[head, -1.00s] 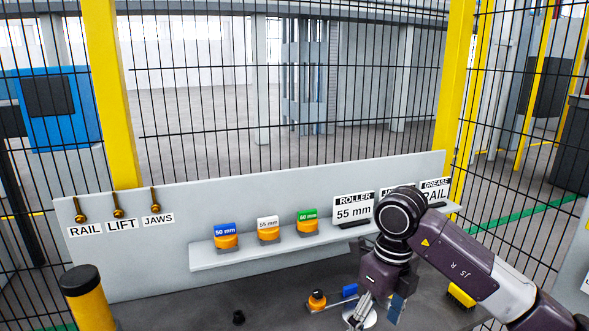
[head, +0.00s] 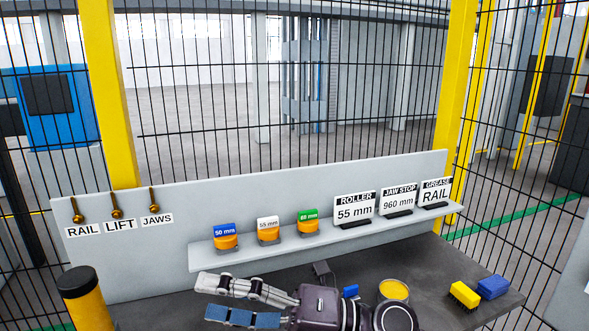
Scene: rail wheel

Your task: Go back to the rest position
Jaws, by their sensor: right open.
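My right gripper (head: 208,298) is low in the head view, over the front of the grey bench (head: 430,265). Its two fingers point left and stand apart, with nothing between them. Its wrist is at the bottom edge, in front of a small blue piece (head: 350,290) and just left of an open tin with yellow contents (head: 393,290). The gripper and wrist hide part of the bench top. My left gripper is not in view.
A shelf (head: 350,237) holds blue, white and green-labelled rollers (head: 226,238) and several sign cards (head: 354,206). A yellow brush (head: 463,295) and blue block (head: 493,287) lie at right. A yellow post with a black top (head: 86,300) stands at left. Mesh fencing rises behind.

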